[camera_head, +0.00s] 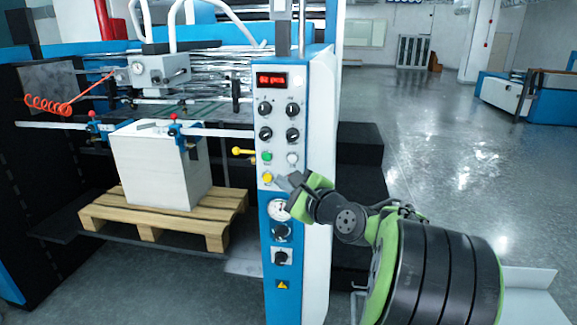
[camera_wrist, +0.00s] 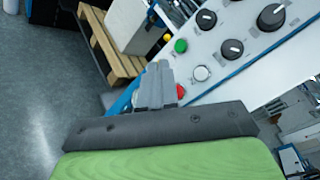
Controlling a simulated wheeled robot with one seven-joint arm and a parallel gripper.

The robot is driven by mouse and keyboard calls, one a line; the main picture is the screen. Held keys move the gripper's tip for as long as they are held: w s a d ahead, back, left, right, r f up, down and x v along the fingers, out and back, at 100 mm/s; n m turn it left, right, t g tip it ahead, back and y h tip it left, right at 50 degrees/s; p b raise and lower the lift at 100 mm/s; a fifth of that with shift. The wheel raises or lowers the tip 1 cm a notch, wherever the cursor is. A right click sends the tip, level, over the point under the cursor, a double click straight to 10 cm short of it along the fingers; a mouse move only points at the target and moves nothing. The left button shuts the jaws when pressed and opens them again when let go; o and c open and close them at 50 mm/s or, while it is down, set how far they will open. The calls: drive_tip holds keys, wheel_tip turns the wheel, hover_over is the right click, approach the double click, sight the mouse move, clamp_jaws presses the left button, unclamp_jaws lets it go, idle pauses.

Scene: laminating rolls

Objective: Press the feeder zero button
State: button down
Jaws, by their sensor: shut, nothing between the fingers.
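The control panel (camera_head: 310,130) bears a green button (camera_head: 267,156), a white button (camera_head: 292,158) and a yellow button (camera_head: 267,178). Their labels are too small to read, so I cannot tell which is the feeder zero button. My gripper (camera_head: 283,182) is shut and empty, its tip close to the panel just right of the yellow button. In the wrist view my fingers (camera_wrist: 160,72) are together, with the green button (camera_wrist: 181,45), white button (camera_wrist: 201,73) and part of a red button (camera_wrist: 180,91) beside them. The yellow button is not visible there. Contact cannot be told.
Black knobs (camera_head: 265,108) and a red display (camera_head: 272,79) are above the buttons. A gauge (camera_head: 279,209) and more knobs are below. A yellow-handled lever (camera_head: 242,151) sticks out left of the panel. A paper stack (camera_head: 160,170) stands on a pallet (camera_head: 150,228). Open floor lies right.

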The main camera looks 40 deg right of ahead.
sight(292, 158)
drive_tip(key=shift+d+r, duration=0.1)
drive_tip(key=w+d+p, duration=0.1)
drive_tip(key=d, duration=0.1)
drive_tip(key=w+d+p, duration=0.1)
drive_tip(key=w+d, duration=0.1)
drive_tip(key=w+d+p, duration=0.1)
drive_tip(key=w+d, duration=0.1)
drive_tip(key=d, duration=0.1)
drive_tip(key=shift+w+p, duration=0.2)
drive_tip(key=shift+p, duration=0.15)
idle(0.4)
idle(1.6)
drive_tip(key=shift+w+d+r+p, duration=0.1)
drive_tip(key=shift+w+d+p, duration=0.05)
drive_tip(key=shift+p, duration=0.25)
drive_tip(key=shift+w+d, duration=0.1)
drive_tip(key=shift+d, duration=0.05)
